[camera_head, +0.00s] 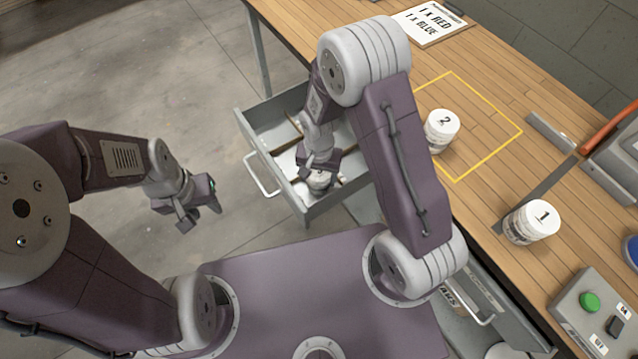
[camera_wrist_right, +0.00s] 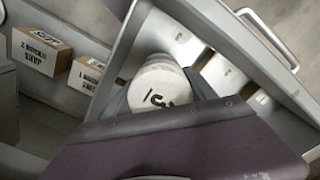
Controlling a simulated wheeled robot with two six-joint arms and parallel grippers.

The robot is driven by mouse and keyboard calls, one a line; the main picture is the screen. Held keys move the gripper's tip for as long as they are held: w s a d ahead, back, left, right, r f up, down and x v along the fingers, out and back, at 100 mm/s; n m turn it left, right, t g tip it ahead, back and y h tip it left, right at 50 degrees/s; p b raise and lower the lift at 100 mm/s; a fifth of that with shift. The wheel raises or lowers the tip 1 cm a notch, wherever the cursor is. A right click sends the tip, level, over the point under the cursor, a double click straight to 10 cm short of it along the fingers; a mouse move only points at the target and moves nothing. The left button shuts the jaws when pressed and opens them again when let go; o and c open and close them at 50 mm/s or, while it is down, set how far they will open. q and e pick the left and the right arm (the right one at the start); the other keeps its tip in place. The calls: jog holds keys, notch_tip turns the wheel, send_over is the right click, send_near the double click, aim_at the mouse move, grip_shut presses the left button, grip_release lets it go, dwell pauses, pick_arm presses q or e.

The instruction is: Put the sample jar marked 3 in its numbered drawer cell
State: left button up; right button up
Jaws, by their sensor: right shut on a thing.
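The sample jar marked 3 (camera_wrist_right: 158,88) is white with a black 3 on its lid. My right gripper (camera_head: 319,174) is shut on it, and a finger shows on each side of the jar in the right wrist view. The jar is within the outline of the open drawer (camera_head: 318,210); in the head view only a small part of it shows (camera_head: 319,183). Whether it touches the drawer floor I cannot tell. White drawer cells with dividers and small dark marks (camera_wrist_right: 224,72) show beside the jar. My left gripper (camera_head: 200,213) is open and empty, left of the drawer.
Jar 2 (camera_head: 441,131) stands within the yellow outline on the wooden bench (camera_head: 490,90). Jar 1 (camera_head: 531,223) stands farther right. A button box (camera_head: 590,310) is at lower right. Small labelled cartons (camera_wrist_right: 42,50) lie outside the drawer in the right wrist view.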

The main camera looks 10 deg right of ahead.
notch_tip(320, 180, down, 4)
jog(key=shift+s+r+b, duration=0.15)
jog(key=shift+r+b, duration=0.1)
jog(key=shift+b, duration=0.2)
jog(key=shift+f, duration=0.2)
jog(key=o, duration=1.6)
